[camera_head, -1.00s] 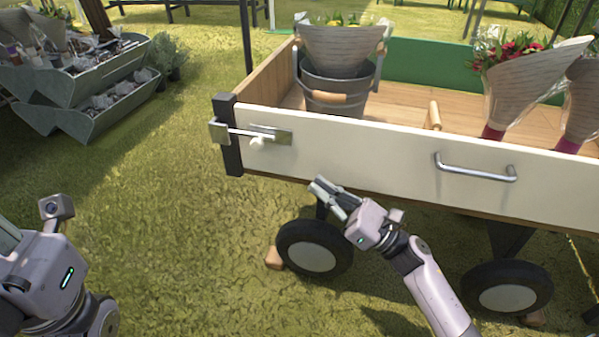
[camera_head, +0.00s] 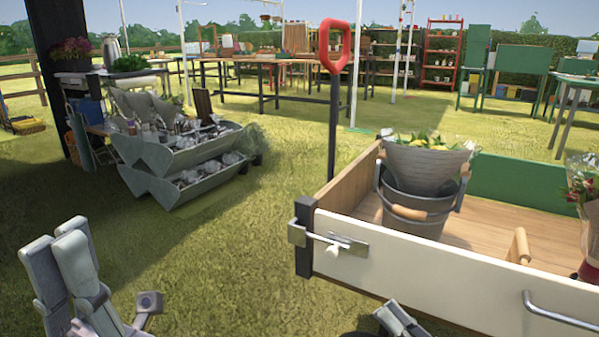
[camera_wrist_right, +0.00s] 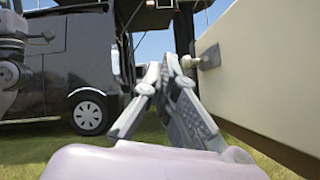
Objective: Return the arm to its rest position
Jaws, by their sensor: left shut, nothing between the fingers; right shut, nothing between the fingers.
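My left gripper (camera_head: 58,250) is at the lower left of the head view, fingers pointing up, shut and empty over the grass. My right gripper (camera_head: 388,316) is at the bottom edge of the head view, in front of the cart's white side panel (camera_head: 425,285). In the right wrist view its fingertips (camera_wrist_right: 164,72) meet, with nothing between them. The panel (camera_wrist_right: 265,75) stands close to the right of it, with the metal latch (camera_wrist_right: 208,58) near the fingertips. Most of the right arm is below the head view.
The wooden cart holds a grey bucket (camera_head: 410,213) with a wrapped bouquet (camera_head: 428,160). A red-handled tool (camera_head: 335,45) stands upright behind the cart. A dark van (camera_wrist_right: 75,60) shows in the wrist view. Open grass lies between planter and cart.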

